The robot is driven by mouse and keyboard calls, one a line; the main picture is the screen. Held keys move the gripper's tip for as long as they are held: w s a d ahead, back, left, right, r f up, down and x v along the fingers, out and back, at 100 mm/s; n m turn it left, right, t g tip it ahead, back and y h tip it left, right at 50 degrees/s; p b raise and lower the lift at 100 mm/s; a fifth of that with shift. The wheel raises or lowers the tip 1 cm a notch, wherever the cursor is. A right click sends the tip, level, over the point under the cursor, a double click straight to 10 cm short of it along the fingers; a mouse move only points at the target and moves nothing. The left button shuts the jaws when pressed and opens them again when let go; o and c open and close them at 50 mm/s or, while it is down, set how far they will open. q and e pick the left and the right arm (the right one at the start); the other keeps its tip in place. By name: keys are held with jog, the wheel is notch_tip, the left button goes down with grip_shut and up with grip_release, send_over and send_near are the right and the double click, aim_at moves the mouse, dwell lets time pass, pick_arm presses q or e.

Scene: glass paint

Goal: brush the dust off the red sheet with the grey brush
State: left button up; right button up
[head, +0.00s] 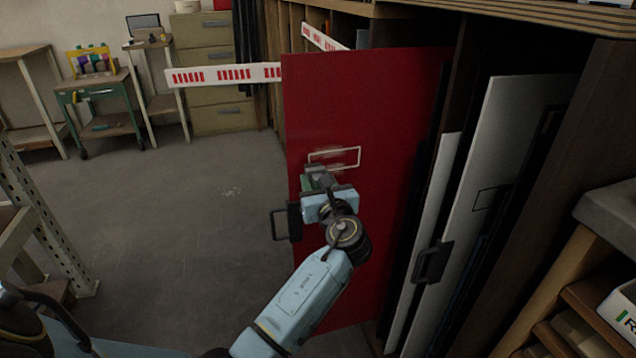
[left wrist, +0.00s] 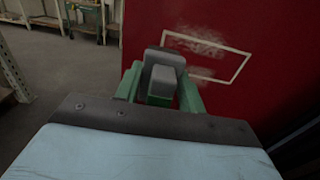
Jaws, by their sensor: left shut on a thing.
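The red sheet (head: 370,115) stands upright in the middle of the head view, partly out of a rack. A white outlined rectangle (head: 350,151) is on it, with a pale dust smudge (head: 322,156) over its left part. The smudge also shows in the left wrist view (left wrist: 195,46), inside and across the outline. My left gripper (head: 318,182) is in front of the sheet, just below the rectangle. It is shut on the grey brush (left wrist: 164,76), whose block sits between the green fingers. I cannot tell whether the brush touches the sheet. My right gripper is not in view.
A black handle (head: 284,222) sits at the red sheet's left edge. White sheets (head: 500,130) with another black handle (head: 432,263) stand in the rack to the right. A red-and-white striped bar (head: 222,74) is behind. The floor (head: 190,220) to the left is open.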

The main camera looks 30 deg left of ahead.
pick_arm(q)
jog(key=shift+w+a, duration=0.4)
jog(key=shift+a, duration=0.1)
